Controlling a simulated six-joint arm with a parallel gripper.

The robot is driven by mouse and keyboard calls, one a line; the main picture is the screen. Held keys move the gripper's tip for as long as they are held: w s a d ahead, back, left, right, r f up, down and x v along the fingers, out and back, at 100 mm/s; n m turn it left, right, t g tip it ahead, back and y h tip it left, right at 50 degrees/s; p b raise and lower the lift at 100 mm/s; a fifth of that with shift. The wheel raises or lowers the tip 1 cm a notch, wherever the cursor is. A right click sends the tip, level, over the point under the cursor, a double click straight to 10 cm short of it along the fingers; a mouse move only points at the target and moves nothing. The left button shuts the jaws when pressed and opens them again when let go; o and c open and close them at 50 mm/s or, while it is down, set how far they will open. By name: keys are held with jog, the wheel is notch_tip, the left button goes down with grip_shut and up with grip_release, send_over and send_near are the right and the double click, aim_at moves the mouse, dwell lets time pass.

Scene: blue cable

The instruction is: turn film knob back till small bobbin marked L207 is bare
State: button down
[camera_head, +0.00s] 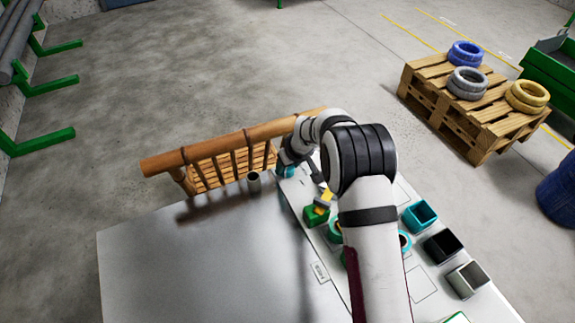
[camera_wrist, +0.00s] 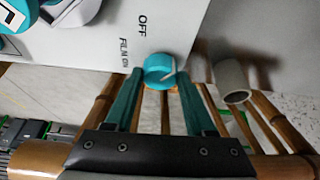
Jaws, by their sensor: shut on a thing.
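The teal film knob (camera_wrist: 160,66) sits at the edge of the white panel (camera_wrist: 105,45), with a pale pointer line on its face. "OFF" and "FILM ON" are printed beside it. My gripper (camera_wrist: 160,74) has one finger on each side of the knob and is shut on it. In the head view the knob (camera_head: 286,172) shows partly, beneath my wrist. A teal round part (camera_wrist: 84,8) is cut off at the top left of the wrist view. I cannot read L207 anywhere, nor tell how much film any bobbin carries.
A grey cup (camera_head: 254,183) stands on the grey tabletop (camera_head: 190,260), right of the knob in the wrist view. A wooden railing (camera_head: 215,150) runs close behind. Teal, black and grey square bins (camera_head: 442,246) stand to the right. The tabletop's left is clear.

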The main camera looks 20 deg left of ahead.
jog(key=n, duration=0.1)
jog(key=n+g+y, duration=0.1)
jog(key=n, duration=0.1)
jog(key=shift+w+d+n, duration=0.1)
jog(key=shift+w+n, duration=0.1)
jog(key=shift+n, duration=0.1)
jog(key=shift+w+n+g, duration=0.1)
jog(key=shift+n+g, duration=0.7)
jog(key=shift+n, duration=1.5)
jog(key=shift+c, duration=1.2)
grip_release()
jog(key=v, duration=1.5)
jog(key=shift+w+d+r, duration=0.2)
jog(key=shift+d+r, duration=0.1)
jog(key=shift+d, duration=0.05)
